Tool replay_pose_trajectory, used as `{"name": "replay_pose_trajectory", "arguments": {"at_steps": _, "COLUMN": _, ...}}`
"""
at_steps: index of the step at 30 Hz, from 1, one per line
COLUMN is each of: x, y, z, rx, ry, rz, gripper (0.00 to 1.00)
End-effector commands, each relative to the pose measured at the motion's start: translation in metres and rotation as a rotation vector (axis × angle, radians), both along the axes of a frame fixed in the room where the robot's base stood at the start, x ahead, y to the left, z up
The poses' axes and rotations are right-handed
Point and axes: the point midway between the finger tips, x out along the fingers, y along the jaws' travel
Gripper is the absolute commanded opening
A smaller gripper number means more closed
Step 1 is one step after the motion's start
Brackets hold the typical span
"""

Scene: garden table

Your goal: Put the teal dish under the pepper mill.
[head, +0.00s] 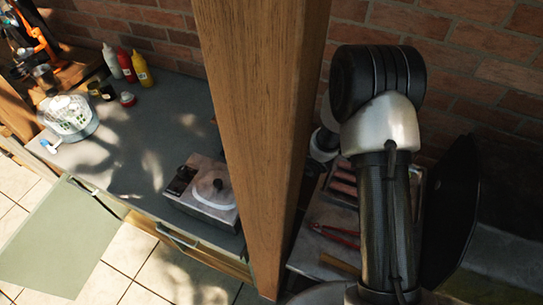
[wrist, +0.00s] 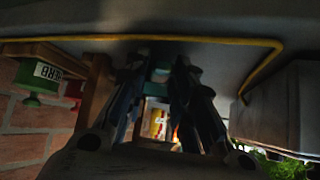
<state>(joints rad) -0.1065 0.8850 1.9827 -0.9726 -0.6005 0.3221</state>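My gripper (wrist: 163,80) shows in the wrist view, its dark fingers reaching away with a narrow gap at the tips. A small teal patch (wrist: 160,73) shows in that gap. I cannot tell whether it is the teal dish, or whether the fingers touch it. In the head view my arm comes down on the right, and the gripper is not visible there. I cannot make out the pepper mill in either view. The wrist view is dark, and its lettering appears upside down.
A wooden post (head: 262,130) stands between my arm and the grey worktop (head: 140,150). The worktop holds a white colander (head: 68,116), a yellow bottle (head: 141,70), a red bottle (head: 125,65) and a lidded burner (head: 212,187). Red tongs (head: 336,236) lie right of the post.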

Motion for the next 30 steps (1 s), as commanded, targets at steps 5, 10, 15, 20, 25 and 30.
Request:
{"name": "replay_pose_trajectory", "arguments": {"at_steps": 5, "x": 0.000, "y": 0.000, "z": 0.000, "rx": 0.000, "ry": 0.000, "rz": 0.000, "gripper": 0.38}}
{"name": "replay_pose_trajectory", "arguments": {"at_steps": 10, "x": 0.000, "y": 0.000, "z": 0.000, "rx": 0.000, "ry": 0.000, "rz": 0.000, "gripper": 0.38}}
{"name": "replay_pose_trajectory", "arguments": {"at_steps": 15, "x": 0.000, "y": 0.000, "z": 0.003, "rx": 0.000, "ry": 0.000, "rz": 0.000, "gripper": 0.38}}
{"name": "replay_pose_trajectory", "arguments": {"at_steps": 20, "x": -0.007, "y": -0.010, "z": 0.017, "rx": 0.000, "ry": -0.001, "rz": -0.004, "gripper": 0.38}}
{"name": "replay_pose_trajectory", "arguments": {"at_steps": 25, "x": -0.024, "y": -0.029, "z": 0.044, "rx": -0.001, "ry": -0.002, "rz": -0.004, "gripper": 0.38}}
{"name": "replay_pose_trajectory", "arguments": {"at_steps": 30, "x": -0.041, "y": -0.047, "z": 0.069, "rx": 0.000, "ry": -0.002, "rz": -0.003, "gripper": 0.38}}
